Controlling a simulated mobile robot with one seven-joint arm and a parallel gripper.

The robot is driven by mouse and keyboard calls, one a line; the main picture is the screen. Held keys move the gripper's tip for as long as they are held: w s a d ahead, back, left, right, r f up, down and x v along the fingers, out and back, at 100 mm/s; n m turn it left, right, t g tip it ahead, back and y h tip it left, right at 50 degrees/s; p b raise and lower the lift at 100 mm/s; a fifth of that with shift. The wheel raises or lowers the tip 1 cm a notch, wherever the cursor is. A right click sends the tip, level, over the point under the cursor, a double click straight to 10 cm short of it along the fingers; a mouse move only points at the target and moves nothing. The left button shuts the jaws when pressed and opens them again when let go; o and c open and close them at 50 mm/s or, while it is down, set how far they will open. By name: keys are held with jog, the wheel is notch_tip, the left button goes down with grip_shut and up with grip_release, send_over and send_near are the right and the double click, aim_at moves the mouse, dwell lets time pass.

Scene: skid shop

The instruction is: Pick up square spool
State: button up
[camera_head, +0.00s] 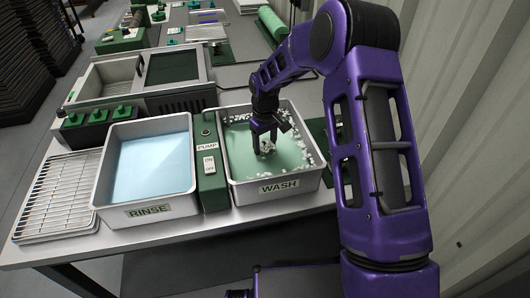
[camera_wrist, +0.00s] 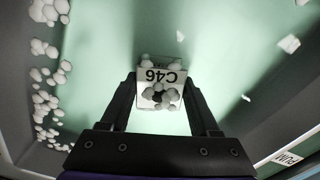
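I cannot make out any firm contact. In the head view my gripper (camera_head: 264,143) reaches down into the wash basin (camera_head: 318,186), over a small whitish lump of foam and piece. The basin holds green liquid.
The rinse basin (camera_head: 102,180) with blue liquid stands to the left, with a green pump box (camera_head: 210,172) between the two. A wire drying rack (camera_head: 55,200) is farther left. Foam (camera_wrist: 45,100) lines the wash basin's edge. A corrugated wall (camera_head: 465,120) is close on the right.

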aim_at(265, 146)
grip_shut()
notch_tip(265, 146, up, 10)
jog(key=shift+r+p, duration=0.1)
jog(key=shift+p, duration=0.7)
